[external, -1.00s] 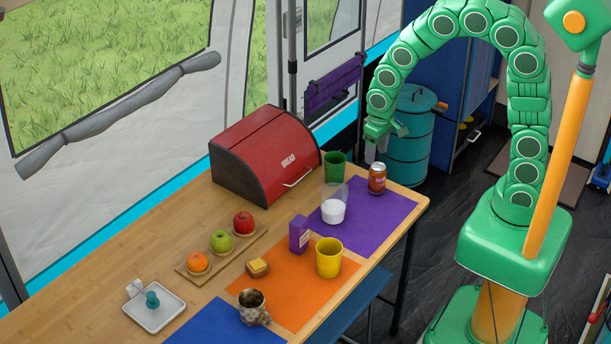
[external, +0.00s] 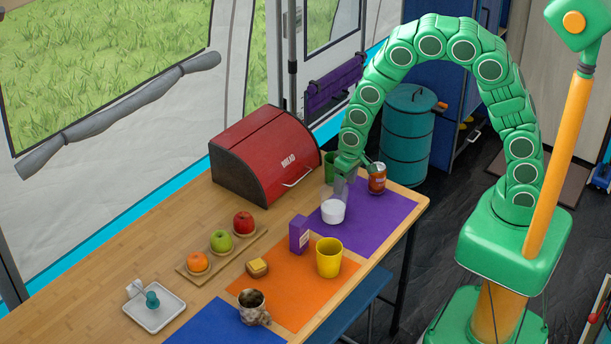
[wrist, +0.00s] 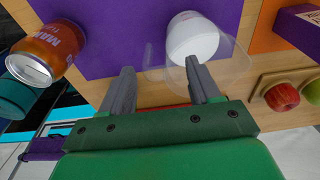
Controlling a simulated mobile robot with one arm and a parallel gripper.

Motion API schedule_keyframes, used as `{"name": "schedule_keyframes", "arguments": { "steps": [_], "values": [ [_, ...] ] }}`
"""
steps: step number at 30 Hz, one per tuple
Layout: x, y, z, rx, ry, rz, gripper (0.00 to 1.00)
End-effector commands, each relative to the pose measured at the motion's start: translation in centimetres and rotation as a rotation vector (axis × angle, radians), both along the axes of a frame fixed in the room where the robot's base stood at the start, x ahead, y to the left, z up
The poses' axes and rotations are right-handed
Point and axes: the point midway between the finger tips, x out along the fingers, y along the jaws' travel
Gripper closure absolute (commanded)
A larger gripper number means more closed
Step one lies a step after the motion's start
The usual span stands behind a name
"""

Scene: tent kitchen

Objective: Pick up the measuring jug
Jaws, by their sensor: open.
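The measuring jug (external: 333,212) is a clear vessel with white contents in its lower part. It stands upright on the purple mat (external: 388,212). In the wrist view the jug (wrist: 193,38) is at the top, right of centre. My gripper (external: 345,184) is open, just above the jug and near its rim in the external view. In the wrist view my gripper (wrist: 160,66) has its right finger overlapping the jug's clear wall and white contents, and its left finger over bare table. I cannot tell whether the right finger is inside or outside the jug.
The red bread box (external: 262,152) is behind left. A purple carton (external: 299,235) and a yellow cup (external: 329,258) stand on the near side.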

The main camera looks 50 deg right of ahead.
Motion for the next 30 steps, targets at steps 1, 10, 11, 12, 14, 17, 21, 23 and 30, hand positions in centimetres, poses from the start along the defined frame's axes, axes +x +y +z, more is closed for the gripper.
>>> {"name": "schedule_keyframes", "arguments": {
  "steps": [1, 10, 11, 12, 14, 17, 21, 23, 30],
  "values": [
    [0.0, 0.0, -0.4, -0.001, 0.002, 0.0, 0.38],
    [0.1, -0.3, -1.8, -0.001, 0.005, -0.001, 0.38],
    [0.2, -0.4, -2.1, -0.001, 0.006, -0.001, 0.38],
    [0.2, -0.5, -2.5, -0.001, 0.006, -0.001, 0.38],
    [0.4, -0.7, -3.1, -0.001, 0.005, -0.002, 0.38],
    [0.6, -0.8, -4.1, 0.0, 0.003, -0.002, 0.38],
    [0.7, -0.8, -5.4, -0.001, 0.004, -0.001, 0.38],
    [0.7, -0.8, -5.7, -0.001, 0.004, -0.001, 0.38],
    [0.8, -0.8, -5.8, -0.001, 0.002, 0.0, 0.38]
  ]
}}
